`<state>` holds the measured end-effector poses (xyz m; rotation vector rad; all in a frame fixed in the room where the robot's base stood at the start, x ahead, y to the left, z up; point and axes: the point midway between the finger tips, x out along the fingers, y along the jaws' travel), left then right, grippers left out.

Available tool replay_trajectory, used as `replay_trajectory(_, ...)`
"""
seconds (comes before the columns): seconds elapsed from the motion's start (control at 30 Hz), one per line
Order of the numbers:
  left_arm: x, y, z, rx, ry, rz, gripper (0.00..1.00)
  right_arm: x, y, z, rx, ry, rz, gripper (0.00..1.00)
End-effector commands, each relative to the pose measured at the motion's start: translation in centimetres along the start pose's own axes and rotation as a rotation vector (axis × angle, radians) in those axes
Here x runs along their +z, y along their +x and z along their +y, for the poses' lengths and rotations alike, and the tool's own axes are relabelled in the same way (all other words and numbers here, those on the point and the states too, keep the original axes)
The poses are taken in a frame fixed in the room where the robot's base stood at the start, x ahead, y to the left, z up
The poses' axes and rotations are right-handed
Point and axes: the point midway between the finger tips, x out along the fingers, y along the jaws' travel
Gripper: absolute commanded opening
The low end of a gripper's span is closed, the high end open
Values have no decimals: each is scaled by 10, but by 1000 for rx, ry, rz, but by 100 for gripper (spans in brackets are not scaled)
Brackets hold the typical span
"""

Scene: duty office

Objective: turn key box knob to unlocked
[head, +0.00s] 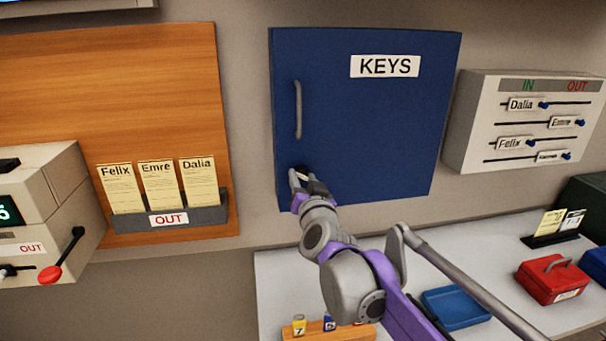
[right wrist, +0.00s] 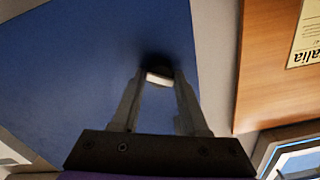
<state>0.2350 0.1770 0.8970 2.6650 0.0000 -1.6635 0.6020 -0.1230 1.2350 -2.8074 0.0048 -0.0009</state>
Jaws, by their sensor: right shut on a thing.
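The key box (head: 370,120) is a blue cabinet on the wall with a KEYS label and a grey vertical handle (head: 298,109) on its left side. My right gripper (head: 301,177) is at the lower left of its door, below the handle. In the right wrist view its fingers (right wrist: 159,82) are closed on the key box knob (right wrist: 159,78), of which a pale face shows between the fingertips. The knob's marks and turn position are hidden by the fingers and shadow. My left gripper is not in view.
An IN/OUT board (head: 525,120) with sliders hangs right of the key box. A card rack (head: 170,216) marked OUT is on the wooden panel at left. Below, a white counter (head: 285,275) holds a blue tray (head: 455,307) and a red box (head: 552,279).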

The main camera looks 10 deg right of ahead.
Motion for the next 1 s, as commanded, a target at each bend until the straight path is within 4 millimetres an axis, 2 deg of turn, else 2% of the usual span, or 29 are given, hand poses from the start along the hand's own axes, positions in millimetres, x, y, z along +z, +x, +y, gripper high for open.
replay_trajectory(0.7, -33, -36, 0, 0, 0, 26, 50, -3, 1, -1, -1, 675, 2, 0)
replay_trajectory(1.0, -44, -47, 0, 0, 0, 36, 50, -2, 1, -1, -1, 891, 2, 0)
